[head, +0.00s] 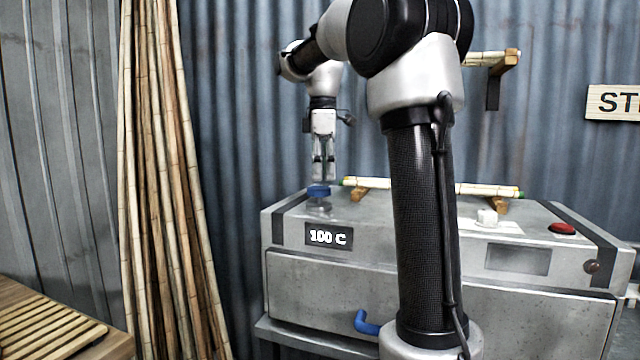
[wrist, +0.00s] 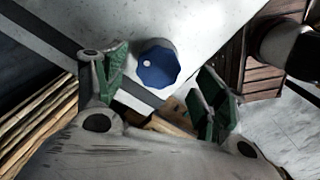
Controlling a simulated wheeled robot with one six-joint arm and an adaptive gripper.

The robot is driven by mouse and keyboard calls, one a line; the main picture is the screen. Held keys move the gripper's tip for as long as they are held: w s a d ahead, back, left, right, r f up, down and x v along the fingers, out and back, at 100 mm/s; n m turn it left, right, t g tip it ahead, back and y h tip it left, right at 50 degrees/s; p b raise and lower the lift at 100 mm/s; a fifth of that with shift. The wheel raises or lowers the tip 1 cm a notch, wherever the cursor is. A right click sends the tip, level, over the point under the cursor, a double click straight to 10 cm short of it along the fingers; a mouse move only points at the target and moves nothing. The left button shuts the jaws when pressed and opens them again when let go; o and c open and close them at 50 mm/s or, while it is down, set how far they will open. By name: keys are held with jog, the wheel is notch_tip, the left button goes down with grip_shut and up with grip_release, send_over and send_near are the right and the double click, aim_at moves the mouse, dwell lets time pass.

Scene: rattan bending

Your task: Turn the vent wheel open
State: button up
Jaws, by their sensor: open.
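The vent wheel (head: 319,190) is a blue scalloped knob on a short pale stem, on the top left of the grey steam box (head: 440,280). In the wrist view the wheel (wrist: 158,66) shows from above, with a white dot on its left side. My gripper (head: 323,178) points down just above the wheel in the head view. In the wrist view its green-padded fingers (wrist: 160,95) are apart, one on each side of the wheel's position, and hold nothing. Whether a finger touches the wheel cannot be told.
The box front has a "100 C" display (head: 328,236) and a blue handle (head: 367,323). A cane (head: 490,189) lies on wooden rests behind the wheel. A red button (head: 562,228) sits at right. Tall canes (head: 160,180) lean on the wall at left; a slatted wooden bench (head: 50,325) stands front left.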

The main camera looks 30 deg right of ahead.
aim_at(323, 188)
jog(key=shift+f, duration=1.8)
jog(key=c, duration=1)
jog(key=shift+c, duration=0.2)
